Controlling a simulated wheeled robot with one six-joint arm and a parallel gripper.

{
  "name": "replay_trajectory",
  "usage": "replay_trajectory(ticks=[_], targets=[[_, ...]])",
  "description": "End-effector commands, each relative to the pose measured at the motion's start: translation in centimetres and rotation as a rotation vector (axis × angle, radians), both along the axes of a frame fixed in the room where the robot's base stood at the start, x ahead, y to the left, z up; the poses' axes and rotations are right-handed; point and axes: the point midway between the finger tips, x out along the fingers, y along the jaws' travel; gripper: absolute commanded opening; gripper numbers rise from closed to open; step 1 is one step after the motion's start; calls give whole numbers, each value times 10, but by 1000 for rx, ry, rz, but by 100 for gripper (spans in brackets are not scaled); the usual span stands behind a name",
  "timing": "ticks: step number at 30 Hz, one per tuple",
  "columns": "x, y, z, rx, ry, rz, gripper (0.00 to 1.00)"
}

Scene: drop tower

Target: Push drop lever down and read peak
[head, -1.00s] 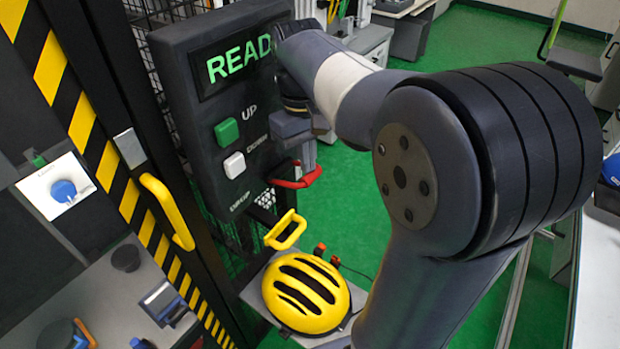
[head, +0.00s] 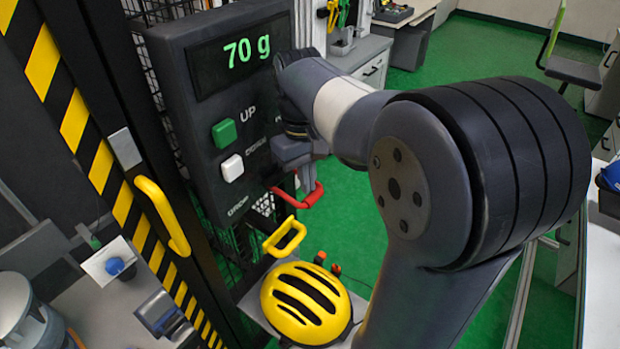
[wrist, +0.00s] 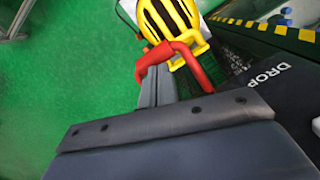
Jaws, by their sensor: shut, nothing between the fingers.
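The control panel (head: 215,110) stands at centre left in the head view. Its display (head: 245,48) reads "70 g" in green. The red drop lever (head: 302,197) sticks out at the panel's lower right, beside the DROP label; it also shows in the wrist view (wrist: 178,52). My gripper (head: 300,178) is shut and empty, right at the lever from above. In the wrist view my gripper's fingers (wrist: 157,84) reach to the red bar and seem to touch it; the exact contact is hidden. My arm covers the panel's right edge.
A yellow helmet (head: 306,300) and a yellow handle (head: 285,237) lie just below the lever. The tower's striped post (head: 75,120) with a yellow door handle (head: 162,215) is left of the panel. Green floor (head: 360,220) is open to the right.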

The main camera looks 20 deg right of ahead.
Motion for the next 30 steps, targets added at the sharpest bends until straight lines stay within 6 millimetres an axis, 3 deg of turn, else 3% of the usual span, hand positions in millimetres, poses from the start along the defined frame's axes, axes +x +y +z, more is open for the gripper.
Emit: replay_trajectory(ticks=[7,16,30], targets=[[3,1,3,1,1,1,0],[29,9,13,1,1,0,0],[30,9,18,1,-5,1,0]])
